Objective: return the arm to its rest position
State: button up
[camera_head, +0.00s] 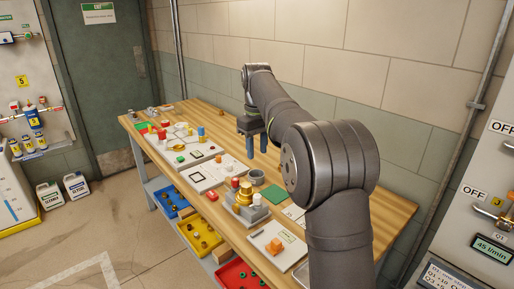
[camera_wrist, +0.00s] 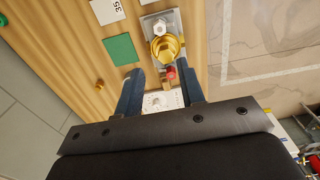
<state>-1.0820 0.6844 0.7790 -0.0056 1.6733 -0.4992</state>
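My gripper (camera_head: 257,145) hangs fingers-down above the wooden workbench (camera_head: 395,215), over its back part. In the wrist view my gripper (camera_wrist: 162,84) shows two blue fingers set apart, with nothing held between them. Past the fingertips, a brass fitting (camera_wrist: 164,48) and a small red part (camera_wrist: 170,73) sit on a grey plate below. In the head view my arm reaches from the lower right over the bench, bent at the elbow, and hides part of the bench.
The wall is close behind; a valve panel (camera_head: 480,215) stands right.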

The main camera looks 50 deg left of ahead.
aim_at(257, 196)
jog(key=shift+f, duration=0.1)
dwell(0.5)
notch_tip(257, 196, down, 17)
jog(key=shift+w+f, duration=0.1)
jog(key=shift+f, duration=0.05)
dwell(0.4)
jog(key=shift+f, duration=0.15)
jog(key=shift+m, duration=1.7)
jog(key=m, duration=0.4)
jog(key=shift+m, duration=0.4)
jog(key=m, duration=0.3)
jog(key=shift+m, duration=2.3)
